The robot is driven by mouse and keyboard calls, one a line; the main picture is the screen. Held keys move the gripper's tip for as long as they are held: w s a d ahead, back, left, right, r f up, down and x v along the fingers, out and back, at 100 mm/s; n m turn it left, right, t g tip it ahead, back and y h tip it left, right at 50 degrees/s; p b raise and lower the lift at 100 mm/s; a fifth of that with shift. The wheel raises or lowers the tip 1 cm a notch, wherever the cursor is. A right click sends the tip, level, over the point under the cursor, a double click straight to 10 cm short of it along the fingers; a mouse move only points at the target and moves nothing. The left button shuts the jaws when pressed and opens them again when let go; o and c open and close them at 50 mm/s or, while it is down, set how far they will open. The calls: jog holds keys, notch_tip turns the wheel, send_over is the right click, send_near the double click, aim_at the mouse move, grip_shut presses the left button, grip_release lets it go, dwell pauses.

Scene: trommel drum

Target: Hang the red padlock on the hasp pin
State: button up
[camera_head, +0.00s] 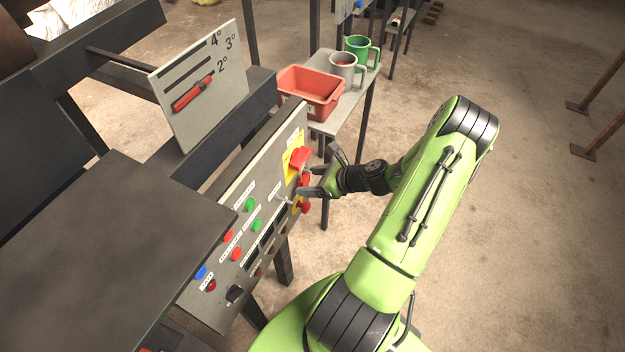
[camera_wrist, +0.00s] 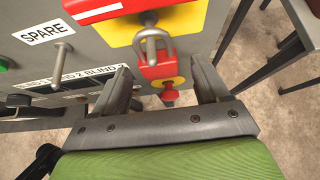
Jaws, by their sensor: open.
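The red padlock (camera_wrist: 160,72) is at the control panel, upright, its body below a grey metal shackle. The hasp pin (camera_wrist: 148,18) sticks out from the yellow plate in the wrist view. The shackle appears looped over the pin, though the exact contact is hard to tell. In the head view the padlock (camera_head: 305,180) is a small red shape below the red handle. My gripper (camera_wrist: 160,84) is open, with one finger on each side of the padlock and visible gaps to it. In the head view my gripper (camera_head: 320,172) is at the panel's right end.
A second pin (camera_wrist: 58,62) stands under the SPARE label at left. A red button (camera_wrist: 169,93) sits on yellow below the padlock. The panel (camera_head: 225,245) carries several buttons. A side table (camera_head: 352,105) holds a red bin (camera_head: 310,100) and two mugs. Open floor lies right.

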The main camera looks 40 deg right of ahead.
jog(key=p+v, duration=0.2)
jog(key=v, duration=1.3)
jog(key=shift+s+r, duration=0.3)
